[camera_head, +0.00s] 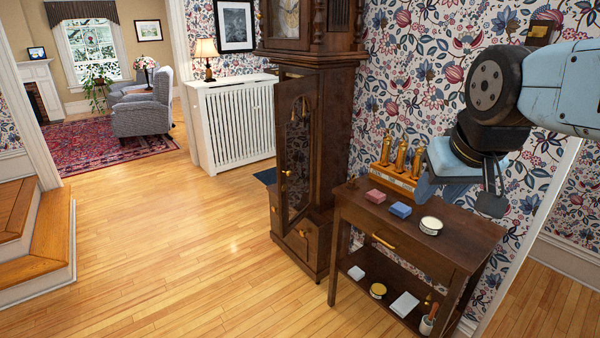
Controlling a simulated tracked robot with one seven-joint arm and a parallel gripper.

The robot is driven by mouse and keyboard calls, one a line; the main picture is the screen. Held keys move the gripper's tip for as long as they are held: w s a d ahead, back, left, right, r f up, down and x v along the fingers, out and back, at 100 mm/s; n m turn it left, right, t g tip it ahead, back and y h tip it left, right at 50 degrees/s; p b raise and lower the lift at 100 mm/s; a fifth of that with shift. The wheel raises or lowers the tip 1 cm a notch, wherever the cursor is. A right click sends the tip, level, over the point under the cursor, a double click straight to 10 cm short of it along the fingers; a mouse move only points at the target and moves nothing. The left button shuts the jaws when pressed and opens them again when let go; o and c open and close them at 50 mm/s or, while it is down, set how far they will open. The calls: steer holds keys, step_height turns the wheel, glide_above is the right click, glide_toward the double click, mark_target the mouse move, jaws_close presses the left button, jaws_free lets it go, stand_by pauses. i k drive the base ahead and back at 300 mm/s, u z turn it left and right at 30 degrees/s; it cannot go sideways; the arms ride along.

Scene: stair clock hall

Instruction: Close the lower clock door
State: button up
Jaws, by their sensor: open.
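The tall dark wood clock (335,130) stands against the papered wall in the middle of the view. Its lower door (299,150) has a dark patterned pane and a brass knob (284,173) near its left edge. The door appears ajar, standing out from the case, with a gap at its top; how far it is open is hard to judge. My gripper (461,192) is at the right, pointing down over the side table, open and empty. It is well to the right of the clock and apart from the door.
A dark side table (455,232) stands right of the clock. It holds brass figures (400,158), a pink block (375,196), a blue block (400,210) and a round tin (431,225). A white radiator cover (236,125) is behind left. Wood floor (180,240) lies clear before the clock; steps (40,235) are far left.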

mark_target(286, 92)
steer(key=i, duration=0.9)
steer(key=u, duration=0.05)
